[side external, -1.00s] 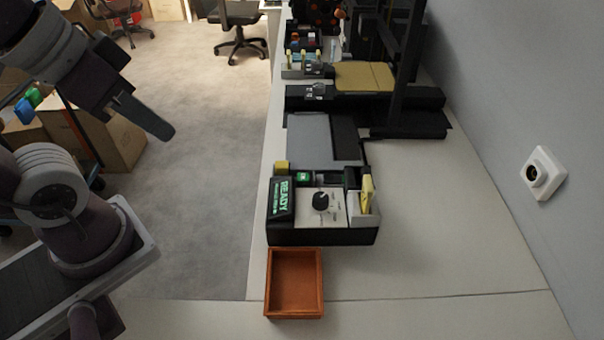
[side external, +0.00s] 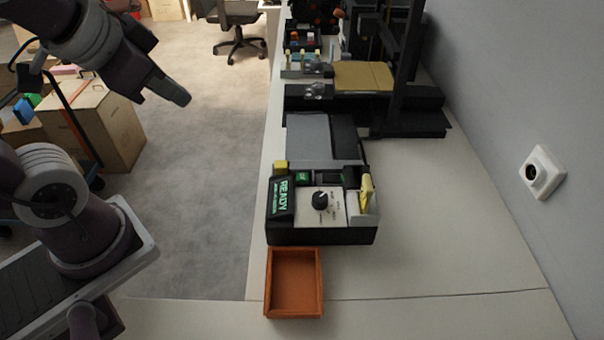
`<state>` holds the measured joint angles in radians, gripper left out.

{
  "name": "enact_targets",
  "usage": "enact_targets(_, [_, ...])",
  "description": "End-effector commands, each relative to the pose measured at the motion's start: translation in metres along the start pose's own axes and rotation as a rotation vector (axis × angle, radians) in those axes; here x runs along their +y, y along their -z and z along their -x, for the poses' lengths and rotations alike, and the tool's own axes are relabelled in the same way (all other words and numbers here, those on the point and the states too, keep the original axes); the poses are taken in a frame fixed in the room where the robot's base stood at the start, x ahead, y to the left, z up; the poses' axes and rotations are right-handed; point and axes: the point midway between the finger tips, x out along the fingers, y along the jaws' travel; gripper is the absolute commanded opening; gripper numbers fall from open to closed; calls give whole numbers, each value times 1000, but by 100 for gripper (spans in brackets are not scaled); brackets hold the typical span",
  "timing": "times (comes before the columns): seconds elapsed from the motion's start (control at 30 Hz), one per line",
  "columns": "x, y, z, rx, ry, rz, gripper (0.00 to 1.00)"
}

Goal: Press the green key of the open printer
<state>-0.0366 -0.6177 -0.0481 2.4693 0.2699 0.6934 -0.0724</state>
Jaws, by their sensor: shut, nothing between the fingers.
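A black and grey device (side external: 322,238) with a lit READY screen (side external: 281,197) stands on the white bench. A small green key (side external: 302,177) shows on it behind the screen, next to a yellow block (side external: 281,168). A black knob (side external: 320,199) sits on its white panel and a yellow lever (side external: 366,193) at its right. Farther back is a black open-frame machine (side external: 405,95) with a tan bed (side external: 364,76). I cannot tell for certain which one is the open printer. My gripper (side external: 181,97) is shut and empty, in the air over the floor, left of the bench and apart from both.
An orange-brown open tray (side external: 294,313) sits in front of the device. A grey panel (side external: 307,138) lies behind it. The bench to its right is clear up to the wall with a white socket (side external: 542,172). Cardboard boxes (side external: 103,130) stand on the floor at left.

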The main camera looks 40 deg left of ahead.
Motion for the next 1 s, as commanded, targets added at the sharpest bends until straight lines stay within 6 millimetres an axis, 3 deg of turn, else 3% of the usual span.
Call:
enact_targets(0.1, [-20, 47, -28, 115, 109, -193, 0])
enact_targets(0.17, [-20, 74, -42, 189, 127, -320, 0])
enact_targets(0.27, [0, 110, -68, 311, 77, -553, 0])
enact_targets(0.33, [27, 123, -85, 383, -14, -710, 0])
enact_targets(0.5, [87, 116, -109, 482, -289, -980, 0])
enact_targets(0.6, [107, 103, -113, 501, -409, -1061, 0])
enact_targets(0.73, [117, 94, -114, 510, -480, -1106, 0])
enact_targets(1.0, [118, 93, -114, 512, -487, -1112, 0])
